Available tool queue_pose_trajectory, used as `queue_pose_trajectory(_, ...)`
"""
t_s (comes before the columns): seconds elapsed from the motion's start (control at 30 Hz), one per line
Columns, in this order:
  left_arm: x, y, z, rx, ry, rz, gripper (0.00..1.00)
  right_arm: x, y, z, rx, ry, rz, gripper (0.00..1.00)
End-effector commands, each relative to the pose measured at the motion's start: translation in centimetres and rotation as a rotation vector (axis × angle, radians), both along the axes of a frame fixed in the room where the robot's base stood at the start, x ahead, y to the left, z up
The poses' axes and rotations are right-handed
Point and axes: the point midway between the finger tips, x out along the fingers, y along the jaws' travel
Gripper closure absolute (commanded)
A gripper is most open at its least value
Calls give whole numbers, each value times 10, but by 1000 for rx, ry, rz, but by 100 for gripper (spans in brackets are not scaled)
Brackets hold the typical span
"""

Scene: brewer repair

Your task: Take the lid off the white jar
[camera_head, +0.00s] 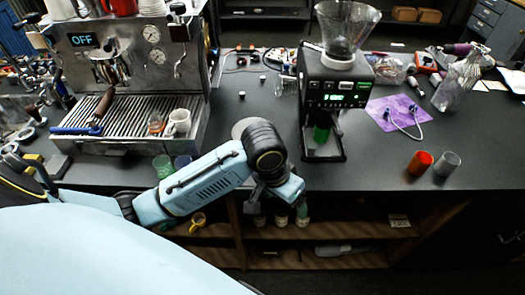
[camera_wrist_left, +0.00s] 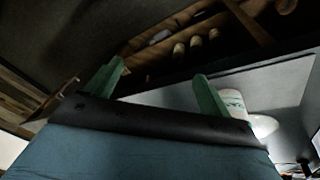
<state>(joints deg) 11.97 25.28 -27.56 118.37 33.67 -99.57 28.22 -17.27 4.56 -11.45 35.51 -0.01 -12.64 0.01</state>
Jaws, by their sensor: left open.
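A pale round top (camera_head: 242,127) shows on the counter just behind my left arm in the head view. It may be the white jar; the rest is hidden by the arm. In the left wrist view, a white cylinder (camera_wrist_left: 234,101) stands beside the right finger, with a round white shape (camera_wrist_left: 263,126) next to it. I cannot tell whether these are the jar and its lid. My left gripper (camera_head: 277,195) hangs at the counter's front edge in the head view. Its green fingers (camera_wrist_left: 155,87) are spread, with nothing between them. My right gripper is out of view.
A black grinder (camera_head: 335,95) stands right of my arm. Red (camera_head: 420,163) and grey (camera_head: 447,165) cups stand at the right. Several containers sit on the shelf below the counter (camera_head: 390,158).

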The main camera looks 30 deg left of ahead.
Motion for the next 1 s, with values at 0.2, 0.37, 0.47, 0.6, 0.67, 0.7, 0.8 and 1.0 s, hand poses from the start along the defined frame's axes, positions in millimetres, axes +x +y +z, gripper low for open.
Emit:
queue_pose_trajectory(0.2,64,47,50,94,98,153,18,0,0,0,0,0,0,32)
queue_pose_trajectory(0.37,93,86,94,141,161,316,18,0,0,0,0,-1,0,32)
queue_pose_trajectory(0.47,103,105,117,151,187,403,18,0,0,0,0,-1,0,32)
queue_pose_trajectory(0.6,109,120,136,156,211,476,18,1,0,0,0,-1,0,32)
queue_pose_trajectory(0.67,110,123,136,157,216,489,18,1,0,0,0,-1,0,32)
queue_pose_trajectory(0.7,110,124,134,157,218,494,18,1,0,0,0,-1,0,32)
queue_pose_trajectory(0.8,110,125,118,157,223,496,18,1,0,0,0,-2,0,32)
queue_pose_trajectory(1.0,110,124,79,157,220,494,18,1,0,0,0,-2,0,32)
